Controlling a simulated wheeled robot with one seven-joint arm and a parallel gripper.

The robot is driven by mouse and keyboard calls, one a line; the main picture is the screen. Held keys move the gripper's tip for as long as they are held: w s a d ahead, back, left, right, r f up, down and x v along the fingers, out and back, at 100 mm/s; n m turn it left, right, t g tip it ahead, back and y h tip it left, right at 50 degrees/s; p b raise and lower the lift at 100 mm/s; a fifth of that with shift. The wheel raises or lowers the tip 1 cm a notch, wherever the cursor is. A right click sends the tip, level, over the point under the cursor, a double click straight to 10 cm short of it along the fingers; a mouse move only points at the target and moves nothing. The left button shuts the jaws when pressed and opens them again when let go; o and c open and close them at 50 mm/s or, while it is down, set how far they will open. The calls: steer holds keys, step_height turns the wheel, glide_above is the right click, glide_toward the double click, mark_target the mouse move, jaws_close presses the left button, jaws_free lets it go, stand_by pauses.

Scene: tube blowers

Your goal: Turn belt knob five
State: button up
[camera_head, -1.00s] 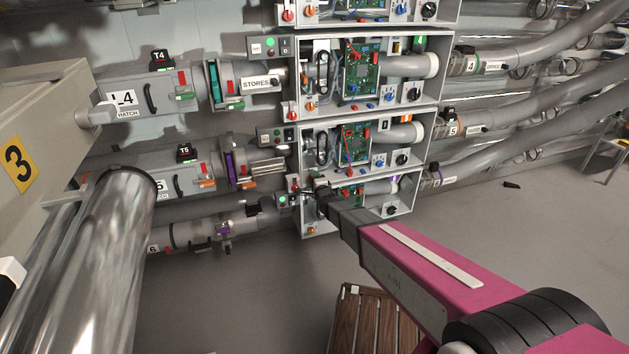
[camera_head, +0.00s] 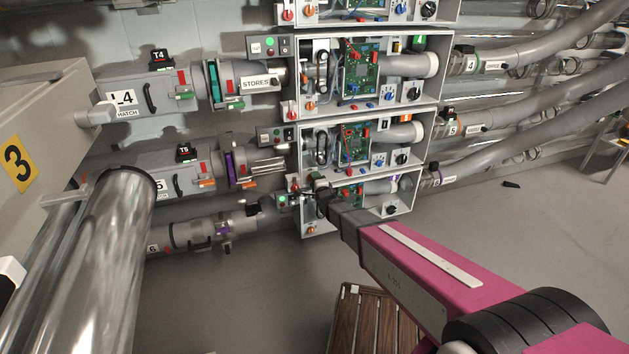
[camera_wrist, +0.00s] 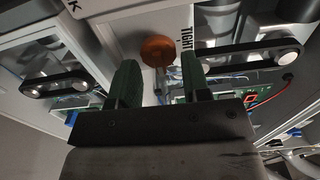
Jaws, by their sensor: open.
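An orange knob (camera_wrist: 158,50) shows in the wrist view on a pale panel, beside a printed word that looks like "TIGHT". My gripper (camera_wrist: 157,68) is open, its two green fingers apart, with the knob framed between and just beyond the fingertips. Whether they touch it I cannot tell. In the head view my gripper (camera_head: 312,186) is at the lower left corner of the box in the T5 row (camera_head: 402,170). It covers that corner, so the knob is hidden there.
Black belt loops (camera_wrist: 250,57) lie on both sides of the knob in the wrist view. The box below (camera_head: 405,207) is close under my gripper. A wooden slatted crate (camera_head: 372,320) stands on the floor, which is otherwise mostly clear.

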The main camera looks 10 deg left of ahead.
steer(key=v, duration=0.9)
steer(key=shift+s+d, duration=0.25)
steer(key=shift+s, duration=0.1)
steer(key=s+d+f+n+g+h, duration=0.1)
steer(key=d+n+g+h, duration=0.5)
steer(key=d, duration=1.6)
steer(key=s+d+r+n+g+h, duration=0.3)
steer(key=s+d+g, duration=0.6)
steer(key=s+d, duration=0.6)
steer(key=d+n, duration=0.1)
steer(key=n, duration=0.1)
steer(key=shift+n, duration=0.4)
steer(key=shift+s+r, duration=0.15)
